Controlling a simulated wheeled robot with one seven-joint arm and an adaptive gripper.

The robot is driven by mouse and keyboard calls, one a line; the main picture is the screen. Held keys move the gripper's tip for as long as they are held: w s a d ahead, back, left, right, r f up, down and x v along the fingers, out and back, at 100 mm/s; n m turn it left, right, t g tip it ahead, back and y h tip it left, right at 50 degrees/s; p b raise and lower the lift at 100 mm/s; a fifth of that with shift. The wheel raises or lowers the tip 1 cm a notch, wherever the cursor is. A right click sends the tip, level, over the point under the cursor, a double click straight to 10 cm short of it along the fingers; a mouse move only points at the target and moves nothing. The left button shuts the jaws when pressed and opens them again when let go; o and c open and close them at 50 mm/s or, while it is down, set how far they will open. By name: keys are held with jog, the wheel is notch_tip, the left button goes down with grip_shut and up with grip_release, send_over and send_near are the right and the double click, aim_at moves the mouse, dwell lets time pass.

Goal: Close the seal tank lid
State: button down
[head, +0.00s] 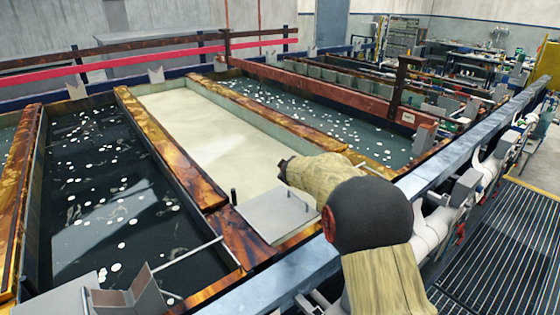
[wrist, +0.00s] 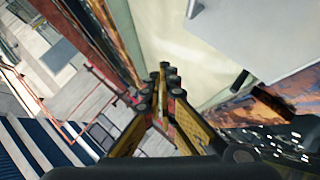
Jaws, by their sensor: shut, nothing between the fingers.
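A flat grey plate with a thin bar handle, which looks like the lid (head: 272,218), lies at the near end of a long tank of cream-coloured liquid (head: 205,125). Most of the tank's surface is uncovered. In the wrist view the plate (wrist: 250,38) fills the upper right, with the cream liquid left of it. My gripper (head: 284,164) is over the tank, just beyond the plate's far edge, apart from it as far as I can tell. In the wrist view my gripper (wrist: 166,72) has its fingers together with nothing between them. My arm hides the plate's right side in part.
Dark tanks with floating white discs flank the cream tank, one at left (head: 110,190) and one at right (head: 320,120). Rusty walls (head: 170,150) divide them. A steel rail (head: 270,290) runs along the front. A small dark peg (head: 233,197) stands by the plate.

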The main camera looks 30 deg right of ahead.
jog(key=shift+m+g+y, duration=0.4)
jog(key=shift+m+y, duration=0.2)
jog(key=shift+y, duration=0.3)
jog(key=shift+w+d+f+p, duration=0.2)
jog(key=shift+d+f+p, duration=0.85)
jog(key=shift+f+p, duration=0.15)
jog(key=shift+w+d+f+p, duration=0.2)
jog(key=shift+d+f+p, duration=0.85)
jog(key=shift+f, duration=0.2)
jog(key=shift+w+d+f+p, duration=0.2)
jog(key=shift+d+f+p, duration=0.8)
jog(key=shift+f+p, duration=0.25)
jog(key=shift+w+d+f+b, duration=0.15)
jog(key=shift+d+f, duration=0.25)
jog(key=shift+f, duration=0.6)
jog(key=shift+d+f+b, duration=0.2)
jog(key=shift+d+f, duration=0.25)
jog(key=shift+f, duration=0.55)
jog(key=shift+w+d+f+b, duration=0.15)
jog(key=shift+d+f, duration=0.25)
jog(key=shift+f, duration=0.6)
jog(key=shift+s+r, duration=0.1)
jog(key=shift+s, duration=0.05)
jog(key=v, duration=1.1)
jog(key=shift+s+r, duration=0.25)
